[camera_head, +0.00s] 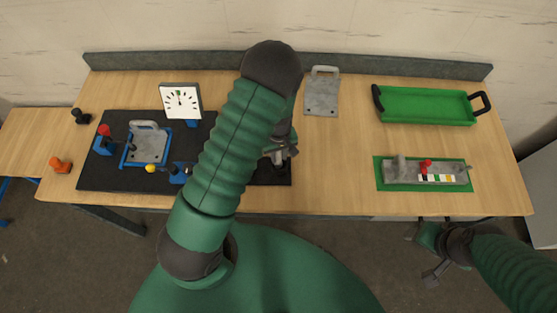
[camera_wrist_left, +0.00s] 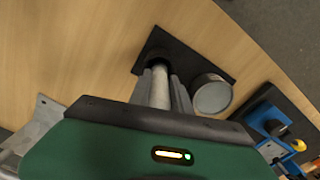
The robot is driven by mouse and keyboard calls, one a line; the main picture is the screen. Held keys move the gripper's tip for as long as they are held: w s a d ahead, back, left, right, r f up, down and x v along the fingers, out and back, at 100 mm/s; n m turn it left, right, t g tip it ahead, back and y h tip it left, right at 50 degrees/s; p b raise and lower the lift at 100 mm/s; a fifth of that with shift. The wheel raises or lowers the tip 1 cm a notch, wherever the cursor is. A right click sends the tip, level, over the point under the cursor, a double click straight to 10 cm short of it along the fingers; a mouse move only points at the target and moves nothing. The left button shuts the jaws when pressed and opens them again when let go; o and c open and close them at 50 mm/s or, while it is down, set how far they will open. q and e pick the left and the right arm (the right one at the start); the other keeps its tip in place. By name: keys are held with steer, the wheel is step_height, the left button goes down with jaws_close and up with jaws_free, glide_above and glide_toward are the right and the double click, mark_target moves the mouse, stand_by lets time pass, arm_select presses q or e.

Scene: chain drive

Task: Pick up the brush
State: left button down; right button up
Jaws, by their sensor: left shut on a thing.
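The brush (camera_wrist_left: 160,84) seems to be the pale upright cylinder with a dark end between my left gripper's fingers in the left wrist view. My left gripper (camera_wrist_left: 163,90) is shut on it, over a small dark mat (camera_wrist_left: 187,53). In the head view my left gripper (camera_head: 283,152) is partly hidden behind my own arm, and the brush cannot be made out there. My right gripper (camera_head: 428,258) hangs low at the right, off the table's front edge; its fingers are too small to judge.
A round grey container (camera_wrist_left: 211,95) stands beside the brush. A black mat with a blue fixture (camera_head: 128,160) and a dial (camera_head: 180,100) lies left. A grey plate (camera_head: 321,97), green tray (camera_head: 425,106) and green-based block (camera_head: 425,174) lie right. Bare wood (camera_head: 335,155) lies between.

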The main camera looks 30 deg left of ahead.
arm_select(q)
steer(key=shift+w+d+r, duration=0.1)
steer(key=shift+d, duration=0.25)
steer(key=shift+r, duration=0.3)
steer(key=r, duration=0.3)
steer(key=r+b, duration=0.1)
steer(key=r, duration=0.1)
steer(key=r+b, duration=0.1)
steer(key=r, duration=0.2)
steer(key=shift+a+r, duration=0.25)
steer(key=shift+r, duration=0.1)
steer(key=shift+d+r, duration=0.25)
steer(key=shift+r, duration=0.05)
arm_select(e)
steer(key=shift+d+f, duration=0.2)
steer(key=shift+f, duration=0.4)
steer(key=shift+d+f, duration=0.2)
steer(key=shift+f, duration=0.35)
arm_select(q)
steer(key=shift+a, duration=0.25)
arm_select(e)
steer(key=shift+a, duration=0.3)
arm_select(q)
steer(key=shift+d, duration=0.15)
arm_select(e)
steer(key=shift+d, duration=0.2)
steer(key=shift+a, duration=0.1)
